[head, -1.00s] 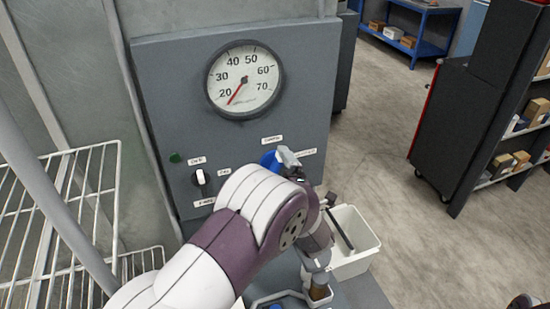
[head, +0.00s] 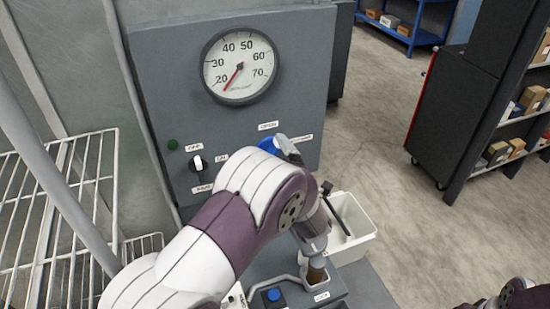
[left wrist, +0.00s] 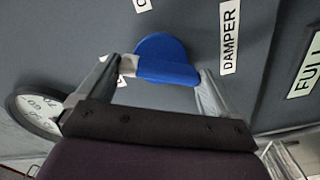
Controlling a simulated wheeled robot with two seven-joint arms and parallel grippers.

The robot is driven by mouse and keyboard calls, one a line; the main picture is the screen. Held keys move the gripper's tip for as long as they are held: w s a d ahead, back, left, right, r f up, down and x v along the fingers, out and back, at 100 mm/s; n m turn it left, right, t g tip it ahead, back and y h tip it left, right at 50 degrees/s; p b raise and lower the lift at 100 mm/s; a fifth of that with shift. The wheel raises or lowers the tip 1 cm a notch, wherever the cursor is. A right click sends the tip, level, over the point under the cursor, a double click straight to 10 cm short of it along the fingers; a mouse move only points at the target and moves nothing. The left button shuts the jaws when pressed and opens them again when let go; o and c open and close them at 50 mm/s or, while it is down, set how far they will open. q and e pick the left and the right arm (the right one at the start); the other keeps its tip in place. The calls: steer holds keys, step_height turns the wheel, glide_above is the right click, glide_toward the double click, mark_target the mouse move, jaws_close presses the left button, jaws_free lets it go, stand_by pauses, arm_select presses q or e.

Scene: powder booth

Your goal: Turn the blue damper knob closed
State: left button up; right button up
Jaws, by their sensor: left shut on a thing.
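The blue damper knob (head: 268,146) is on the grey control panel, below the round gauge and partly hidden by my left gripper (head: 284,148). In the left wrist view the blue knob (left wrist: 165,60) shows a round base with a raised bar, beside a "DAMPER" label (left wrist: 230,38). My left gripper (left wrist: 162,78) is shut on the knob, one finger on each side of its bar. In the head view, an "OPEN" label (head: 268,126) sits above the knob; another label to its right is partly covered. My right gripper is out of view; only part of that arm shows at the lower right.
The gauge (head: 241,67) has its red needle near 20. A black-and-white selector switch (head: 198,163) and a green button (head: 172,144) are left of the knob. A white bin (head: 352,240) stands below right. A wire rack (head: 62,210) is at left.

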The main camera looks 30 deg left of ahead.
arm_select(q)
steer(key=m+p, duration=0.3)
steer(key=m, duration=0.9)
steer(key=shift+w+r, duration=0.1)
steer(key=shift+r, duration=0.05)
steer(key=shift+m, duration=0.3)
stand_by(0.3)
steer(key=o, duration=0.7)
steer(key=b+v, duration=0.3)
steer(key=v, duration=0.9)
steer(key=shift+d, duration=0.15)
